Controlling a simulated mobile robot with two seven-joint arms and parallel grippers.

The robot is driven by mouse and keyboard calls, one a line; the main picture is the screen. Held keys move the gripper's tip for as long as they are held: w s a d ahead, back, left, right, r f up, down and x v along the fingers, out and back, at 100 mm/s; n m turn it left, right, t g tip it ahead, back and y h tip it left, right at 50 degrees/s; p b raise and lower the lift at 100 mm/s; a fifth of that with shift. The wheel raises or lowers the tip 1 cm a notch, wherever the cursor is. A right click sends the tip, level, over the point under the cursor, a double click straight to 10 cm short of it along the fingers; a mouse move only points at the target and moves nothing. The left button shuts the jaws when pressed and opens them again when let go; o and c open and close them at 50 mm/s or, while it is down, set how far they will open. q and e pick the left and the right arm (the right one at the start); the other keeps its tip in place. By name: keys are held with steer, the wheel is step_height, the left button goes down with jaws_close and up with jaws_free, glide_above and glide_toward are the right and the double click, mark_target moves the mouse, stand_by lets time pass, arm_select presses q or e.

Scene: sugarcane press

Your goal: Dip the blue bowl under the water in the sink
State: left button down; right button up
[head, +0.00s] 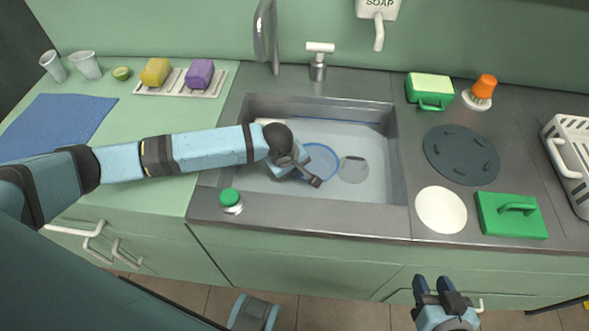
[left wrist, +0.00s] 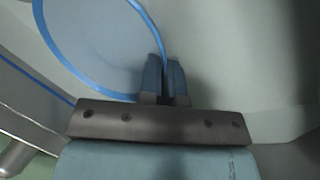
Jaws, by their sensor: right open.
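The blue bowl (head: 322,158), pale inside with a blue rim, is in the sink (head: 400,165), left of the drain. Its rim also shows large in the left wrist view (left wrist: 60,55). My left gripper (head: 308,175) reaches down into the sink at the bowl's near side. In the left wrist view, its fingers (left wrist: 165,80) are close together with the blue rim running between them. Water (head: 372,145) lies in the sink; I cannot tell whether the bowl is below its surface. My right gripper (head: 433,286) is open and empty in front of the counter.
The faucet (head: 262,35) and its handle (head: 319,60) stand behind the sink. A green-capped item (head: 231,200) stands at the sink's front left edge. Right of the sink are a dark round mat (head: 461,155), a white disc (head: 441,210) and a green handled block (head: 512,217).

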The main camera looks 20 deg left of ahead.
arm_select(q)
steer(key=shift+w+p, duration=0.3)
steer(key=shift+p, duration=0.05)
arm_select(e)
steer(key=shift+r, duration=0.5)
arm_select(q)
steer(key=shift+s+p, duration=0.4)
steer(key=shift+p, duration=0.5)
arm_select(e)
steer(key=shift+r, duration=0.9)
arm_select(q)
steer(key=shift+w+a+p, duration=0.1)
steer(key=shift+w+p, duration=0.25)
steer(key=shift+p, duration=0.2)
arm_select(e)
steer(key=shift+r, duration=0.55)
steer(key=shift+f, duration=0.1)
